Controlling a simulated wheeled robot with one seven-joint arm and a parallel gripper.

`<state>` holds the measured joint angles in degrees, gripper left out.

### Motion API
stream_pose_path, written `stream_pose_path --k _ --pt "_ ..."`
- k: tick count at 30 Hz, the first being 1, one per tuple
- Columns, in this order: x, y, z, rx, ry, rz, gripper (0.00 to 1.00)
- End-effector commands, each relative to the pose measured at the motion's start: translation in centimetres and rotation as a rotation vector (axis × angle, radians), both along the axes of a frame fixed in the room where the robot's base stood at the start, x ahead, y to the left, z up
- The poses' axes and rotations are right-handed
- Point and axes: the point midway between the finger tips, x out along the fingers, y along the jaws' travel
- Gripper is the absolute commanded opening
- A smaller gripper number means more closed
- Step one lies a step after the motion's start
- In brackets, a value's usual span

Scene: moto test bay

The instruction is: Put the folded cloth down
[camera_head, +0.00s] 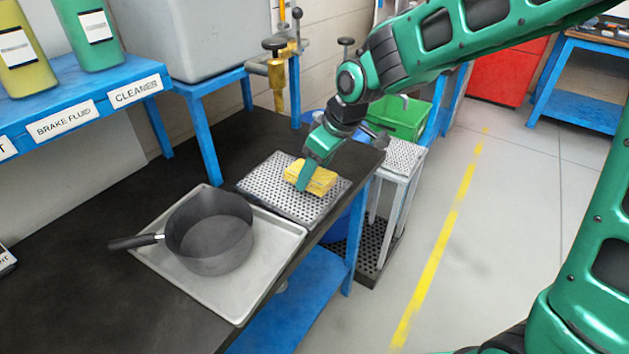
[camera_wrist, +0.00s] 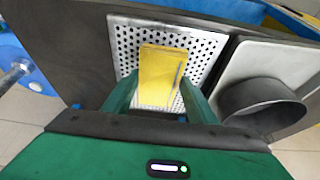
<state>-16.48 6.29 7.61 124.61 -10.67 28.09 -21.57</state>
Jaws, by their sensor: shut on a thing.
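The folded cloth (camera_head: 313,177) is a yellow, layered block in the head view. My gripper (camera_head: 307,176) is shut on it, pointing down over the perforated metal plate (camera_head: 264,186) on the dark bench. In the wrist view the yellow cloth (camera_wrist: 161,75) lies between my two green fingers (camera_wrist: 157,97), with holes of the plate (camera_wrist: 203,48) showing around it. The cloth is at or just above the plate; I cannot tell whether it touches. Its far side is partly hidden by my gripper in the head view.
A dark saucepan (camera_head: 210,235) stands on a grey tray (camera_head: 285,262) beside the plate, its handle to the left. A blue shelf (camera_head: 85,100) holds bottles. A green crate (camera_head: 402,118) is behind.

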Motion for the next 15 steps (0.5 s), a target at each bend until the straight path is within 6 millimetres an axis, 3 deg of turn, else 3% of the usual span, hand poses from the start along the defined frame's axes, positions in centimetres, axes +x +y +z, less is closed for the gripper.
stream_pose_path --k 6,15 --pt "-0.1 0.0 -2.9 -0.002 0.004 0.001 0.28" --pt "-0.1 0.0 -3.2 -0.002 0.001 0.000 0.28"
